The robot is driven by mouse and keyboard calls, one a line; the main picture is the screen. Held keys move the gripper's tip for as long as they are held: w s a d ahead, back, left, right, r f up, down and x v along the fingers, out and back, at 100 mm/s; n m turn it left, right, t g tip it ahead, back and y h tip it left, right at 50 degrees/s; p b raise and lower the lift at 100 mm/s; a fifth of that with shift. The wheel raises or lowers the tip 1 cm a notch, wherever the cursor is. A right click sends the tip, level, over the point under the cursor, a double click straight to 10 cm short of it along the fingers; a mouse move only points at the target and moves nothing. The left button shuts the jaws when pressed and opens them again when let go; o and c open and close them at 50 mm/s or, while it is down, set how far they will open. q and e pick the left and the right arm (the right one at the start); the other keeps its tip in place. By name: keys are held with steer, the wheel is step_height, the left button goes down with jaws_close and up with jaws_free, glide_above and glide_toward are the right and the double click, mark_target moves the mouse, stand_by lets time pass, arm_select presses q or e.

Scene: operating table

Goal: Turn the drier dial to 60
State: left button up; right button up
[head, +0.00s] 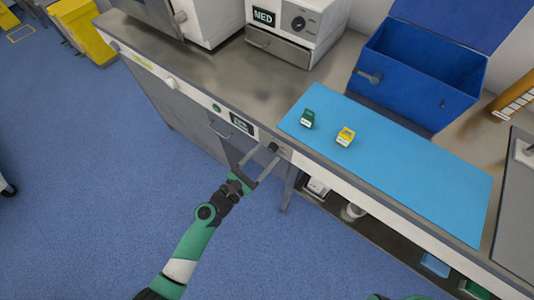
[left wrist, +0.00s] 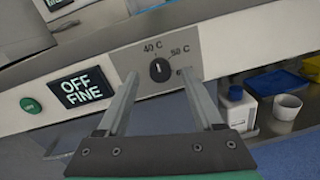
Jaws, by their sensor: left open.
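The drier dial (left wrist: 159,70) is a small round dark knob on a grey plate in the left wrist view. Labels 40 C and 50 C stand above it, and a third, starting with 6, is partly hidden by a finger. The knob's mark looks roughly upward; its exact setting is hard to tell. My left gripper (left wrist: 159,78) is open, its fingers on either side of the dial in that view, with no clear contact. In the head view the dial (head: 273,147) is on the counter's front, at the tips of my left gripper (head: 264,160). My right gripper is out of view.
Left of the dial are a display (left wrist: 82,88) reading OFF FINE and a green button (left wrist: 31,105). On the counter, a blue mat (head: 420,185) bears a green block (head: 307,119) and a yellow block (head: 345,136). A blue bin (head: 415,90) stands behind. Open floor lies left.

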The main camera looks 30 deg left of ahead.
arm_select(q)
steer(key=shift+w+d, duration=0.2)
steer(key=shift+w, duration=0.5)
steer(key=shift+c, duration=0.3)
jaws_close()
